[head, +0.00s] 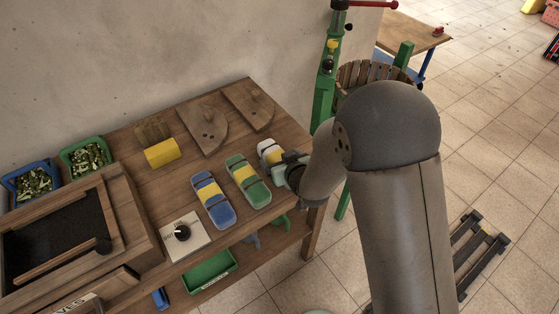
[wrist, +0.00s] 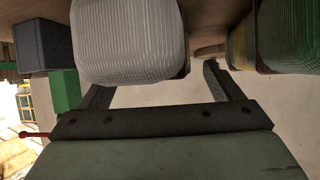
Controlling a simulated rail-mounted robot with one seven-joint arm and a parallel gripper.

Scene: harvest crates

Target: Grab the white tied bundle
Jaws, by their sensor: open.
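The white tied bundle (head: 268,149) lies on the wooden table near its right end, with a yellow band around it. My gripper (head: 284,171) is at its near end in the head view and partly covers it. In the wrist view the white bundle (wrist: 130,40) looms large at the top, with ridged sides. My gripper (wrist: 155,85) is open there, its two dark fingers apart. The bundle shows beyond and between them, nearer the left finger. I cannot tell whether the fingers touch it.
A green bundle (head: 248,182) lies just left of the white one, with a blue bundle (head: 213,200) beyond it. Wooden boards (head: 204,131), a yellow block (head: 162,153) and a dial box (head: 183,236) share the table (head: 150,195). A green machine (head: 325,90) stands behind the right end.

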